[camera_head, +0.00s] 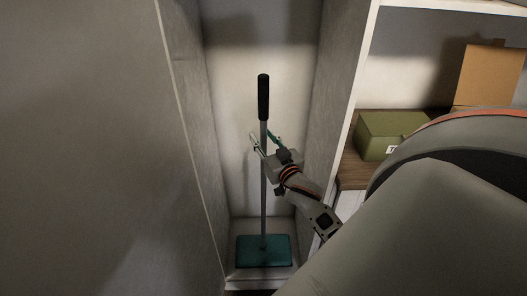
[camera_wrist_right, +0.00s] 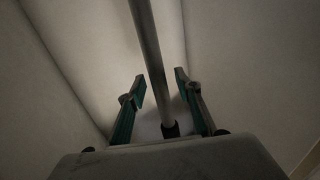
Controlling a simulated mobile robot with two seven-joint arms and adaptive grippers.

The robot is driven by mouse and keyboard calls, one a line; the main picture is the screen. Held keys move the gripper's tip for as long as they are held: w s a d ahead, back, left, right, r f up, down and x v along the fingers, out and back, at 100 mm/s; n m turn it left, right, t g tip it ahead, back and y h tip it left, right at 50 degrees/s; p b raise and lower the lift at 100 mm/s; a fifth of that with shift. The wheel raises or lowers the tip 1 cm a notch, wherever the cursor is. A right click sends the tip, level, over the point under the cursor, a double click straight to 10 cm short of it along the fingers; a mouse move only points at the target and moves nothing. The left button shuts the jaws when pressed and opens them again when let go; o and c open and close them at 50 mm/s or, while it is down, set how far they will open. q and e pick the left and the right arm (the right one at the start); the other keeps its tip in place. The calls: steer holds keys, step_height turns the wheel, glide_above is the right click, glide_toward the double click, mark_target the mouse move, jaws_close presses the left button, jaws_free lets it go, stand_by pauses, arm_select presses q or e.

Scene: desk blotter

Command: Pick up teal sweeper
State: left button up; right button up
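The teal sweeper stands upright in a narrow white closet, with a teal base (camera_head: 264,250), a grey pole (camera_head: 263,190) and a black grip on top. My right gripper (camera_head: 263,138) is open at the upper pole, just below the black grip. In the right wrist view the pole (camera_wrist_right: 150,50) runs between the two spread fingers (camera_wrist_right: 161,88), with a gap visible on each side. Neither finger appears to touch it. My left gripper is not in view.
Closet walls stand close on both sides, with a large grey panel (camera_head: 90,150) at left. Right of the closet divider (camera_head: 340,90), a shelf holds a green box (camera_head: 388,132) and a cardboard piece (camera_head: 488,76). My right arm fills the lower right.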

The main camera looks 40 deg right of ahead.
steer(key=shift+c, duration=0.4)
jaws_close()
steer(key=shift+r, duration=0.25)
